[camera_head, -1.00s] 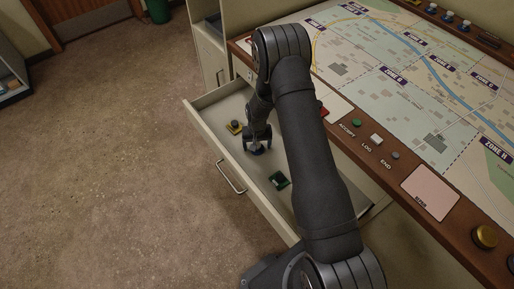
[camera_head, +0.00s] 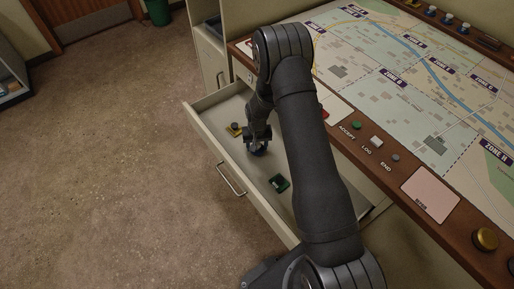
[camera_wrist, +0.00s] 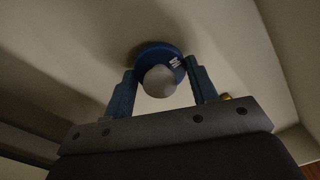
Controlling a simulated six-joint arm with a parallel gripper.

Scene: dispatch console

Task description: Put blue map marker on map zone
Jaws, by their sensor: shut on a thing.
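The blue map marker (camera_wrist: 160,68) is a round blue disc with a pale grey knob and a small white label. In the wrist view it sits between the two fingers of my gripper (camera_wrist: 162,84), which is shut on it. In the head view my gripper (camera_head: 257,146) is low inside the open drawer, with a bit of the blue marker (camera_head: 258,153) showing under it. I cannot tell whether the marker touches the drawer floor. The map (camera_head: 407,75), with its labelled zones, lies on the console top to the right, partly behind my arm.
The open drawer (camera_head: 228,158) also holds a yellow marker (camera_head: 235,130) behind my gripper and a green marker (camera_head: 279,183) in front. The drawer walls surround my gripper. The console's wooden edge (camera_head: 381,165) carries buttons and a pink pad (camera_head: 430,193).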

